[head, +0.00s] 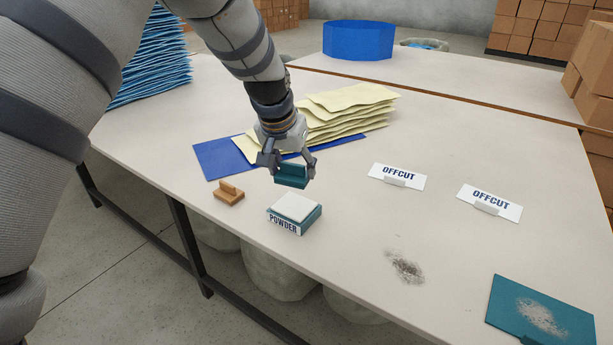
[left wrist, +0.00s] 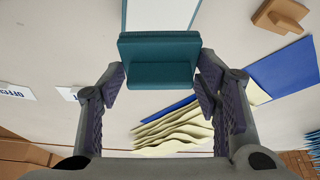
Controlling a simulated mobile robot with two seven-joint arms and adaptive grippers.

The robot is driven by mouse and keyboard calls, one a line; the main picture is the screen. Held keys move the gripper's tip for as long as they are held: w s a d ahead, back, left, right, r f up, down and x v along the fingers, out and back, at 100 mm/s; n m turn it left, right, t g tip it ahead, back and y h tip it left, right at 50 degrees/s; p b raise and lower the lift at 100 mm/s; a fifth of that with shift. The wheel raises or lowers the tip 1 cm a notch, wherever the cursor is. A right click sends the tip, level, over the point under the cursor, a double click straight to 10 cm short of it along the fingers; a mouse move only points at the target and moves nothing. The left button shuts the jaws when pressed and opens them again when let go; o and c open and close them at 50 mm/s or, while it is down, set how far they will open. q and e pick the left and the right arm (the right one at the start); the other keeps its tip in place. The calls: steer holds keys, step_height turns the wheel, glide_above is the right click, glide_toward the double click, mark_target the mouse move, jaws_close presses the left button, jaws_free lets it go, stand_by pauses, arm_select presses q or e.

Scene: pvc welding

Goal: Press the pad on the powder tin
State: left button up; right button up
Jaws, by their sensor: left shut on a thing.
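The powder tin (head: 283,226) is a low teal box with a white top and a "POWDER" label, standing near the table's front edge. My left gripper (head: 289,170) is shut on the teal pad (head: 292,179) and holds it in the air just behind and above the tin, apart from it. In the left wrist view the pad (left wrist: 158,65) sits between the fingers (left wrist: 160,85), and part of the tin's white top (left wrist: 161,14) shows beyond it. My right gripper is out of view.
A wooden block with a grip (head: 229,194) lies left of the tin. Cream sheets (head: 345,108) and a blue sheet (head: 218,160) lie behind. Two "OFFCUT" signs (head: 397,177) stand to the right. A grey smudge (head: 405,267) and a powdered teal sheet (head: 510,290) are at front right.

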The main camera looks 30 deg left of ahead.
arm_select(q)
steer(key=shift+w+f, duration=0.1)
steer(key=shift+f, duration=0.25)
step_height(320, 180, down, 5)
steer(key=shift+a+r+b, duration=0.1)
steer(key=shift+r+b, duration=0.05)
steer(key=shift+b, duration=0.55)
steer(key=shift+f, duration=0.4)
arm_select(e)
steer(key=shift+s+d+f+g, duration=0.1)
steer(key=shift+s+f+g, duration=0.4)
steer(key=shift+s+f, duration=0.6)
arm_select(q)
steer(key=shift+f, duration=0.6)
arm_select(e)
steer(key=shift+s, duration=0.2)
arm_select(q)
steer(key=shift+r+p, duration=0.85)
steer(key=shift+r, duration=2.8)
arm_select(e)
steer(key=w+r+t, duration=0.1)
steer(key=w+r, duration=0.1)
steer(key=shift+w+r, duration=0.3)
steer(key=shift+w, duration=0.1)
arm_select(q)
steer(key=shift+f, duration=0.1)
